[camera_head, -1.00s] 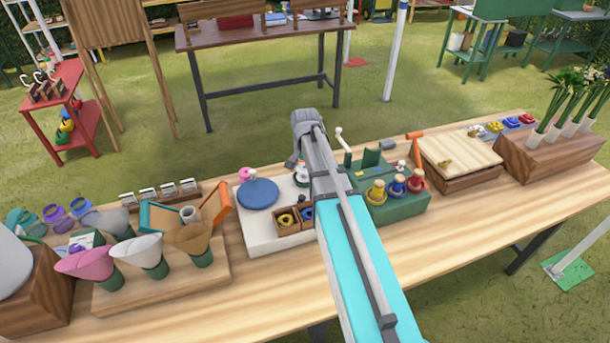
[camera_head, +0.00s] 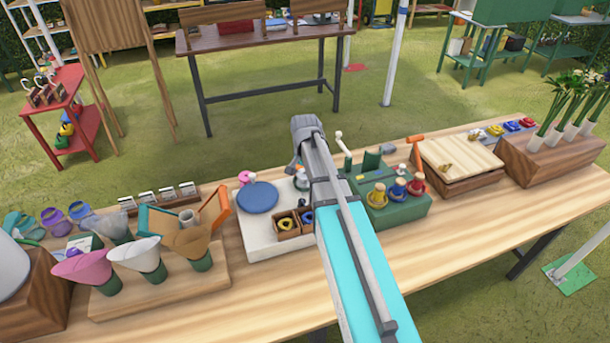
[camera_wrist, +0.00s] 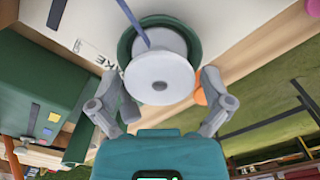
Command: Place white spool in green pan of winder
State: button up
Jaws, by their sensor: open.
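The white spool (camera_wrist: 160,88) shows in the wrist view with its round flange and centre hole facing my camera. A blue ribbon-like strip crosses above its hub. The green pan (camera_wrist: 126,46) rings the spool's far part; how deep the spool sits is hidden by the flange. My gripper (camera_wrist: 160,79) is open, with one finger on each side of the flange and visible gaps. A small white and green shape (camera_head: 301,183) beside my arm may be the spool and pan.
A blue disc (camera_head: 257,199) lies on the white board left of my arm. Small wooden bins (camera_head: 287,233) stand in front. A wooden box (camera_head: 460,163) is further right. The table's front is bare.

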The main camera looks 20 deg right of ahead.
jog(key=shift+r, duration=0.1)
notch_tip(320, 180, up, 12)
jog(key=p, duration=1.2)
dwell(0.3)
jog(key=shift+s, duration=0.1)
dwell(0.6)
jog(key=s+a+n, duration=0.4)
jog(key=s, duration=0.4)
jog(key=s+a+n, duration=0.5)
jog(key=s, duration=0.3)
jog(key=shift+s, duration=0.15)
